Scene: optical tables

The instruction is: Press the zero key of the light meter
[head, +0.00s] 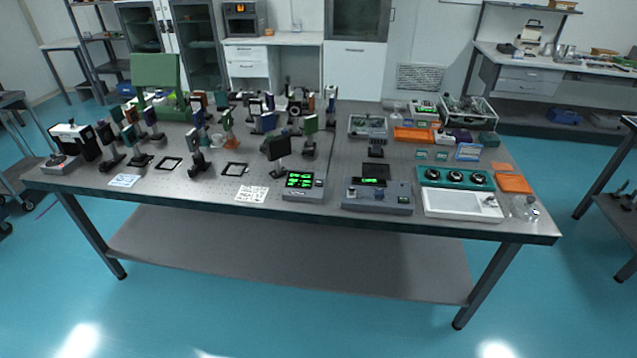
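A grey box with a lit green display (300,181) stands at the front edge of the optical table, near the middle. It looks like the light meter, but no label is readable. Its keys are too small to tell apart, so I cannot tell which is the zero key. To its right is a wider grey instrument (377,196) with a dark raised screen and small controls. My gripper is not in view.
The optical table (330,211) holds many post-mounted optics at left and centre. A green box with several dials (455,178) and a white tray (461,205) stand at right. Printed cards lie near the front edge. The blue floor before the table is clear.

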